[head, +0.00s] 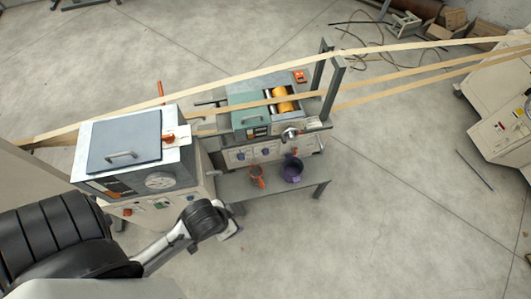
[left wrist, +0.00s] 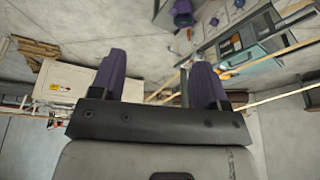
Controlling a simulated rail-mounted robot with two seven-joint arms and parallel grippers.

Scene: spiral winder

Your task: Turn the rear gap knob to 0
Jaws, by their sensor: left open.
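The spiral winder's small machine with a green top (head: 250,115) stands at the centre of the head view. Its front panel (head: 240,156) carries small blue and dark knobs, too small to read. I cannot tell which one is the rear gap knob or where it points. The panel also shows upside down at the top of the left wrist view (left wrist: 228,14). My left gripper (left wrist: 158,82) has its two purple fingers apart with nothing between them. In the head view my left wrist is low, in front of the machines, and its fingers are hidden. My right gripper is not in view.
A large box machine (head: 125,145) with a handled lid and a round dial stands left of the panel. A grey bench (head: 305,183) holds a purple cup (head: 291,171) and an orange item (head: 257,177). Tan strips (head: 235,77) cross above. The floor at right front is clear.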

